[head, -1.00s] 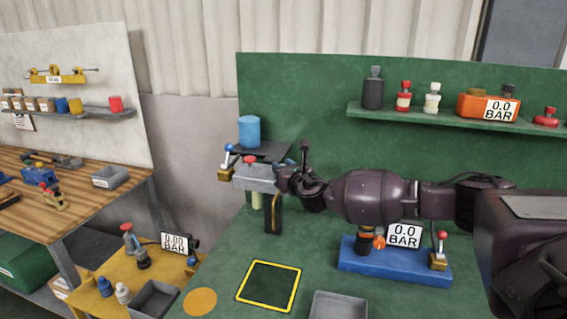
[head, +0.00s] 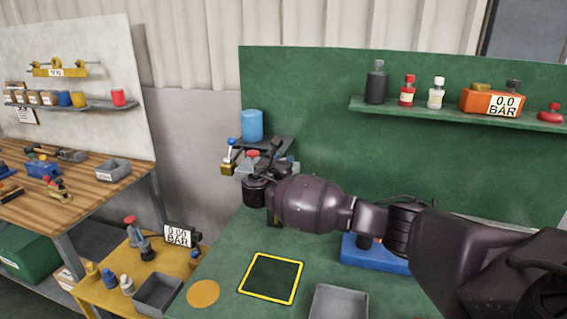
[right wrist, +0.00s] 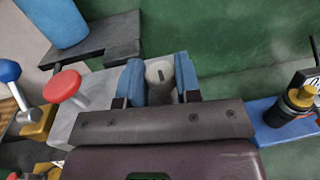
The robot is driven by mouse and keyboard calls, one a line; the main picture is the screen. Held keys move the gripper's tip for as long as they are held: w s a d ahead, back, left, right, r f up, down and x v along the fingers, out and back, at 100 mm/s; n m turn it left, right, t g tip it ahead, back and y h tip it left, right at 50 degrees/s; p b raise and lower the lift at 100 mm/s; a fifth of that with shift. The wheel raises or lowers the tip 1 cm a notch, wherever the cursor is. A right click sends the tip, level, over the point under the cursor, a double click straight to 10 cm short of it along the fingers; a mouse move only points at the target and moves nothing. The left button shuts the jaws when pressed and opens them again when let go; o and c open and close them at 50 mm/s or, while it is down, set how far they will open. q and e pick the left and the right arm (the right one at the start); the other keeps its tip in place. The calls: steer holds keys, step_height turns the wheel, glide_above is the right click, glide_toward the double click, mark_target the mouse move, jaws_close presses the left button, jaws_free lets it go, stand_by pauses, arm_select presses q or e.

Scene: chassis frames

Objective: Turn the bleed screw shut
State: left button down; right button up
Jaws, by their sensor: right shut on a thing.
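A pale grey round screw head (right wrist: 158,70) with a dark slot, which looks like the bleed screw, shows in the right wrist view. It sits at the grey block (right wrist: 90,122), which also has a red button (right wrist: 62,86) on a post. My right gripper (right wrist: 160,80) is shut on the screw, with a blue pad on each side of it. In the head view my right gripper (head: 258,190) is over the grey block (head: 243,168), and its fingertips and the screw are hidden. My left gripper is not in view.
A blue cylinder (head: 252,125) stands on a black plate (head: 274,144) behind the block. A blue-knobbed lever (head: 229,143) is at its left. A grey tray (head: 338,302) and a yellow-edged square (head: 271,278) lie in front. My arm partly hides a blue base (head: 372,256).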

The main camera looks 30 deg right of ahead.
steer(key=shift+w+r+m+g+h, duration=0.1)
steer(key=shift+m+g+h, duration=0.3)
steer(key=shift+m+g, duration=0.3)
steer(key=o, duration=0.9)
steer(key=shift+o, duration=0.2)
steer(key=shift+s+a, duration=0.2)
steer(key=shift+a, duration=0.25)
steer(key=b+v, duration=0.1)
steer(key=v, duration=0.9)
steer(key=shift+w, duration=0.15)
